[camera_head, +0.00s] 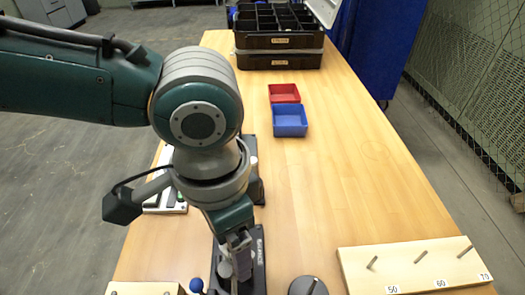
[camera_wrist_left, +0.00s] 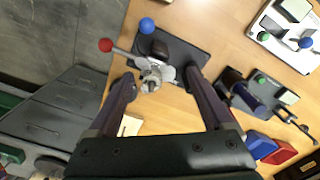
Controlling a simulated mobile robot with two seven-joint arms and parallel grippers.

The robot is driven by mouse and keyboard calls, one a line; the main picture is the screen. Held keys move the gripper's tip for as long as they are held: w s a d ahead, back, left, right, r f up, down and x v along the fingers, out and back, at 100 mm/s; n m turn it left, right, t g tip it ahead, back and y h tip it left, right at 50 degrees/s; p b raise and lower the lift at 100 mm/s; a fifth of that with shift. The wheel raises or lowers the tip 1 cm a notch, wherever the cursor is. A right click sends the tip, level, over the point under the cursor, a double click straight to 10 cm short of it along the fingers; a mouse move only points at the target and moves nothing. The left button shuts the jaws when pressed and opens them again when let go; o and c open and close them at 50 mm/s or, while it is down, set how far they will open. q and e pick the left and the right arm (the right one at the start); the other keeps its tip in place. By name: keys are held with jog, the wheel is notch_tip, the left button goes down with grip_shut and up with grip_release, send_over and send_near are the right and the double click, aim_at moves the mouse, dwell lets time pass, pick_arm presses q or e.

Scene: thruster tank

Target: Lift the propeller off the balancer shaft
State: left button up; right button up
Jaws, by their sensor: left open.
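The balancer (camera_head: 258,262) is a dark base lettered on its side, at the front of the table, partly hidden by my left arm. Its dark base plate (camera_wrist_left: 185,50) also shows in the left wrist view. The grey metal propeller (camera_wrist_left: 150,74) sits over the base in the left wrist view; whether the shaft passes through it is too small to tell. My left gripper (camera_wrist_left: 159,76) is open, with one finger on each side of the propeller; contact is not clear. In the head view my left gripper (camera_head: 238,242) points down over the balancer. My right gripper is not in view.
A red ball (camera_wrist_left: 106,45) and a blue ball (camera_wrist_left: 148,25) are beside the propeller. A pegged wooden board (camera_head: 415,268) and a grey round piece (camera_head: 308,286) are to the right. Blue (camera_head: 290,122) and red (camera_head: 284,92) bins stand farther back. The right middle table is clear.

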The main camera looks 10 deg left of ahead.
pick_arm(q)
grip_shut()
dwell(0.7)
